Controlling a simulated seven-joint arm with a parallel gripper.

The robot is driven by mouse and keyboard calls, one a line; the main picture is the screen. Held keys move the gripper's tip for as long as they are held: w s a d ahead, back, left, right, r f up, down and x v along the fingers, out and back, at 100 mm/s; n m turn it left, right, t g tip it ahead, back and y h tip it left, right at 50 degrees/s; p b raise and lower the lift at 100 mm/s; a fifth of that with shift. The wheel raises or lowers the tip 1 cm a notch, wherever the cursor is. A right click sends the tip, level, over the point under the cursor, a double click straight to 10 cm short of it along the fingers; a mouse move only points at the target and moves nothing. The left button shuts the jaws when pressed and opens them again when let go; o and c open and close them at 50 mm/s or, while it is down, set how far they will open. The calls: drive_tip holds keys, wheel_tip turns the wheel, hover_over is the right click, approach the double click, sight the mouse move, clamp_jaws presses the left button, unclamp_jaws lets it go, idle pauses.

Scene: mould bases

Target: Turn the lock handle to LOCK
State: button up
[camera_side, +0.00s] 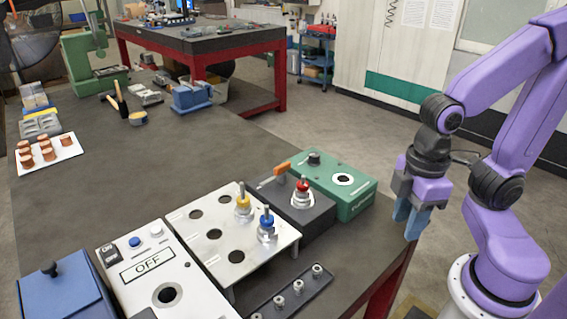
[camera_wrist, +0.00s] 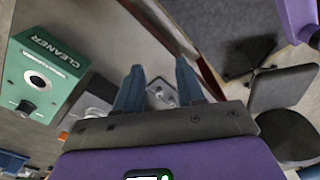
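The lock handle is an orange lever (camera_side: 282,168) on the back edge of a dark grey box (camera_side: 312,219) in the side view. A red-topped metal part (camera_side: 302,186) stands upright on that box. In the wrist view the dark box (camera_wrist: 88,104) is partly hidden behind my gripper, and a small bit of the orange lever (camera_wrist: 63,136) shows at its left. My gripper (camera_side: 411,217) points down, right of the boxes and beyond the table edge, well apart from the handle. Its two blue fingers (camera_wrist: 160,68) are spread with nothing between them. The LOCK marking cannot be read.
A green CLEANER box (camera_side: 345,178) stands between the dark box and my gripper. Left of the dark box is a light plate (camera_side: 213,258) with holes and yellow-topped and blue-topped parts. A white OFF panel (camera_side: 150,262) and a strip with metal pieces (camera_side: 290,292) are nearby.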

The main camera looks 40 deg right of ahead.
drive_tip(key=w+a+r+m, duration=0.3)
drive_tip(key=w+m, duration=0.4)
drive_tip(key=w, duration=0.2)
wheel_tip(320, 180, up, 6)
drive_tip(key=m+y, duration=0.3)
drive_tip(key=m, duration=1.2)
hover_over(282, 165)
drive_tip(key=s, duration=0.7)
drive_tip(key=w+d+r+m+y, duration=0.1)
drive_tip(key=w+d+r+m, duration=0.1)
drive_tip(key=w+d+m, duration=0.5)
drive_tip(key=x, duration=1.6)
drive_tip(key=shift+a+f, duration=0.15)
drive_tip(key=shift+c, duration=0.3)
clamp_jaws()
